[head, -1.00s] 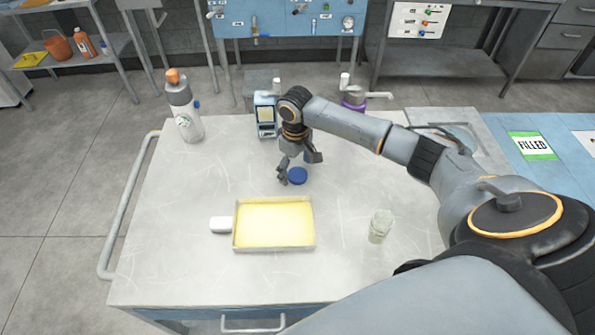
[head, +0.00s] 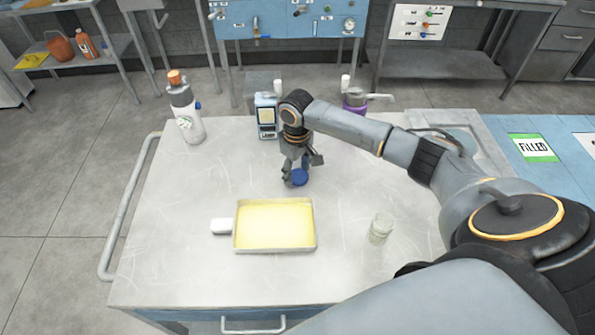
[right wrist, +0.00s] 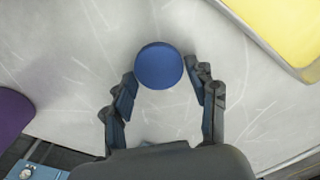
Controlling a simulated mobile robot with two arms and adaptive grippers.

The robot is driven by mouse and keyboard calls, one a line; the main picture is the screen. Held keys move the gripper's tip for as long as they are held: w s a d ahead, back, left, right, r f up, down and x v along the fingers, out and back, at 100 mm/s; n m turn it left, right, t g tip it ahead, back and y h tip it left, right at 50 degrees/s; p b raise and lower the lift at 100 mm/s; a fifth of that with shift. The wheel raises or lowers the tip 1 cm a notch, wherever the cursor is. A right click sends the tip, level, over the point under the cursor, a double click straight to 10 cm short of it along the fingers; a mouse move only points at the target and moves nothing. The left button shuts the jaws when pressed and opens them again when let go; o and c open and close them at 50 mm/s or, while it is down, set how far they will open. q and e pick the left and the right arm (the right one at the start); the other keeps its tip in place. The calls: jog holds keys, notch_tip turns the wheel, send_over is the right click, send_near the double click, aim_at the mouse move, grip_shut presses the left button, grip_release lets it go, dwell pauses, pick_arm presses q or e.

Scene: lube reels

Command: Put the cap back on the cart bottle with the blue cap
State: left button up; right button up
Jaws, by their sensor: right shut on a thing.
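A round blue cap (head: 300,177) lies at the cart top, towards the back middle. It also shows in the right wrist view (right wrist: 159,65). My right gripper (head: 297,175) points down over it, with its fingers shut on the cap's sides; in the right wrist view the fingertips (right wrist: 160,80) are on either side of it. A blue container with a pale label (head: 266,116) stands at the cart's back edge, partly behind my right wrist. I cannot tell whether its mouth is open. My left gripper is not in view.
A shallow tray of yellow liquid (head: 316,240) lies in front of the cap. A grey bottle with an orange top (head: 185,115) stands at the back left. A clear jar (head: 381,228) stands at the right. A purple can (head: 352,108) is behind my arm.

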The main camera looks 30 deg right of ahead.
aim_at(296, 175)
jog(key=shift+r, duration=0.5)
notch_tip(296, 175, up, 2)
jog(key=shift+a+r+b, duration=0.15)
jog(key=shift+r+b, duration=0.05)
jog(key=shift+b, duration=0.1)
jog(key=s+a+r+b, duration=0.2)
jog(key=s+a+r, duration=0.7)
jog(key=a, duration=0.1)
jog(key=shift+s+r, duration=0.25)
jog(key=shift+r, duration=0.05)
jog(key=s+a+m+b, duration=0.1)
jog(key=s+a+m, duration=0.2)
jog(key=s, duration=0.3)
jog(key=shift+r, duration=0.35)
